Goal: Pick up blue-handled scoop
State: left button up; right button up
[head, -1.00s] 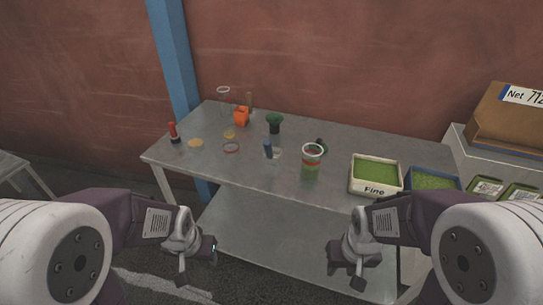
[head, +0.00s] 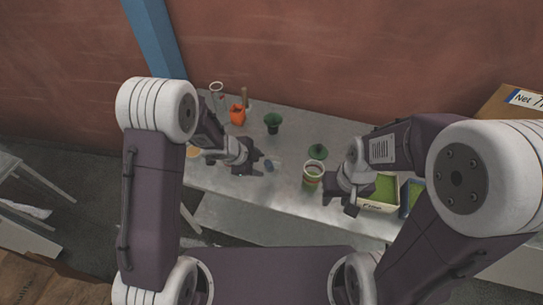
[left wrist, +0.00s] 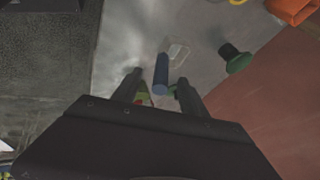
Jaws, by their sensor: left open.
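The blue-handled scoop (head: 268,166) lies on the grey table, its clear bowl pointing away to the right. In the left wrist view its blue handle (left wrist: 161,75) shows just beyond and between my open fingers, with the transparent bowl (left wrist: 178,50) further out. My left gripper (head: 256,163) is just left of the handle in the head view; in the left wrist view the gripper (left wrist: 157,88) is open and empty, and I cannot tell its exact height. My right gripper (head: 349,204) hangs in front of the tray marked "Fine"; its jaws are too small to read.
A jar with green powder (head: 312,175) stands between the grippers. The tray of green powder (head: 386,190) is partly hidden by my right arm. A green funnel (head: 273,122), orange container (head: 237,114) and glass vessel (head: 216,90) stand behind. My left arm covers the table's left part.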

aim_at(274, 169)
pick_arm(q)
jog(key=b+x, duration=0.1)
jog(key=x, duration=0.7)
jog(key=shift+w+d+f, duration=0.1)
jog(key=shift+d+f, duration=0.05)
jog(key=shift+w+d+f, duration=0.15)
jog(key=shift+w+f, duration=0.25)
jog(key=shift+w, duration=0.05)
jog(key=shift+s+r, duration=0.15)
jog(key=shift+s, duration=0.05)
grip_shut()
jog(key=shift+w, duration=0.1)
dwell(0.6)
